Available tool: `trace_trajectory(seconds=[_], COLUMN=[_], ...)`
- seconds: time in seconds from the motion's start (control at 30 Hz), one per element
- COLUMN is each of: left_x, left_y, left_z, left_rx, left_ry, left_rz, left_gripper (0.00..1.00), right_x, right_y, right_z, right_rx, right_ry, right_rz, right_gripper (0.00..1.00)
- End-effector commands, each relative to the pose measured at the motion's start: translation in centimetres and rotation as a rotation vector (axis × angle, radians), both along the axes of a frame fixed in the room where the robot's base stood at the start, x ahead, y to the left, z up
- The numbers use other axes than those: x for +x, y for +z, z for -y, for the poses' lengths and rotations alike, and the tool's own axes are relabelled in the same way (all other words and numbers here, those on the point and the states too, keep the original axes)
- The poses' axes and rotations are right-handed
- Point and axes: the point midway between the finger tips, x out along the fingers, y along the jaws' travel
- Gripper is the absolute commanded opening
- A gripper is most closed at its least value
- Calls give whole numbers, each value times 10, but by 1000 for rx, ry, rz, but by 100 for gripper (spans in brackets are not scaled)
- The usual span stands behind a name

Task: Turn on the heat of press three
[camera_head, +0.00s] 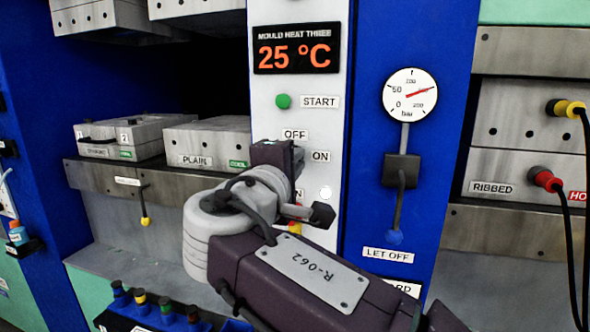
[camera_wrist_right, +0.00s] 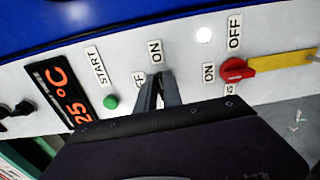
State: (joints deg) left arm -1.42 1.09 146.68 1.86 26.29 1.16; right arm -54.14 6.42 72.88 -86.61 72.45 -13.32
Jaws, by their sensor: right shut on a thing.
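The white panel of press three (camera_head: 268,115) carries a black "MOULD HEAT THREE" display (camera_head: 292,47) reading 25 °C in orange. The same display (camera_wrist_right: 60,92) shows in the right wrist view. Below it are a green START button (camera_head: 283,101), an OFF label (camera_head: 295,134) and an ON label (camera_head: 320,156). My right gripper (camera_head: 286,154) is at the panel by these labels. In the right wrist view its dark fingers (camera_wrist_right: 160,88) are shut between the ON label (camera_wrist_right: 155,51) and a partly covered OFF label. What they hold, apparently the heat switch, is hidden.
A white lamp (camera_head: 325,193) is nearby. Right of the panel are a pressure gauge (camera_head: 409,95) and a let-off lever (camera_head: 397,205). Moulds (camera_head: 210,142) rest at left.

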Motion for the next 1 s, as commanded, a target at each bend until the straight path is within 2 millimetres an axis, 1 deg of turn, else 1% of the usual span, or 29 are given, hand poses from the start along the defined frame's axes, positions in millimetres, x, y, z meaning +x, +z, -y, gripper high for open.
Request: trace_trajectory(seconds=[0.03, 0.2, 0.67, 0.7, 0.73, 0.77, 1.0], left_x=[0, 0, 0, 0, 0, 0, 0], left_y=[-3, -5, -6, -6, -6, -6, -5], left_z=[0, 0, 0, 0, 0, 0, 0], left_rx=[0, 0, 0, 0, 0, 0, 0], left_ry=[0, 0, 0, 0, 0, 0, 0], left_rz=[0, 0, 0, 0, 0, 0, 0], left_gripper=[36, 36, 36, 36, 36, 36, 36], right_x=[0, 0, 0, 0, 0, 0, 0], right_y=[-3, -2, -2, -2, -2, -2, -1], right_z=[0, 0, 0, 0, 0, 0, 0], right_rx=[12, 41, 51, 50, 50, 50, 50], right_ry=[-1, -1, 0, 0, 0, 0, 0], right_rz=[2, 11, 14, 13, 13, 13, 15], right_gripper=[0, 0, 0, 19, 28, 33, 33])
